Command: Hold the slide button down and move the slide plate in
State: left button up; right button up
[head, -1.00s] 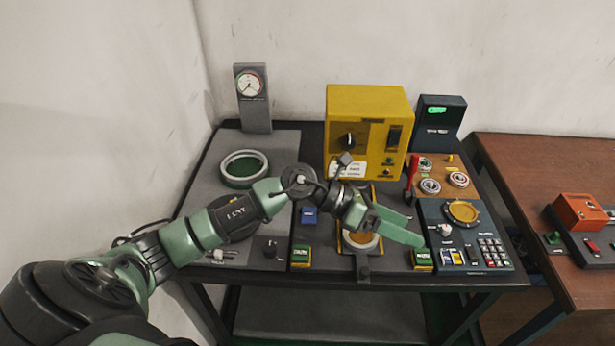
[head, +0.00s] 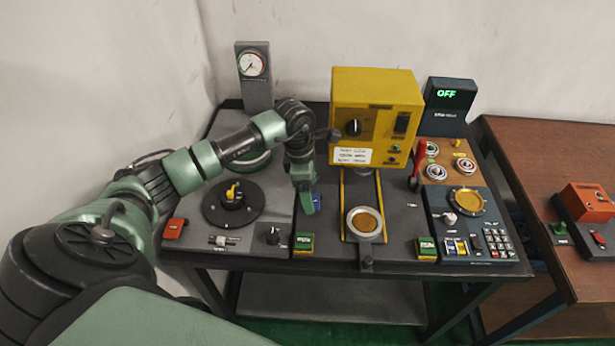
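The slide plate (head: 347,238) lies between yellow-edged rails in front of the yellow machine (head: 375,110). It carries a metal ring with an amber centre (head: 364,223), and a dark knob (head: 367,261) is at its front end. A small blue button (head: 317,203) is left of the rails; I cannot read a label that marks it as the slide button. My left gripper (head: 307,205) points down right beside the blue button and partly covers it. Contact is unclear, and its fingers are seen edge-on, so their opening is hidden. My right gripper is out of view.
Green buttons in yellow housings stand left (head: 304,243) and right (head: 426,248) of the rails. A black turntable (head: 232,204), a gauge post (head: 254,75) and a control panel (head: 470,225) share the bench. A brown table (head: 545,160) is at right.

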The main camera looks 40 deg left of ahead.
pick_arm(q)
jog(key=shift+w+d+f, duration=0.1)
jog(key=shift+d+f, duration=0.05)
jog(key=shift+f, duration=0.8)
jog(key=c, duration=1.4)
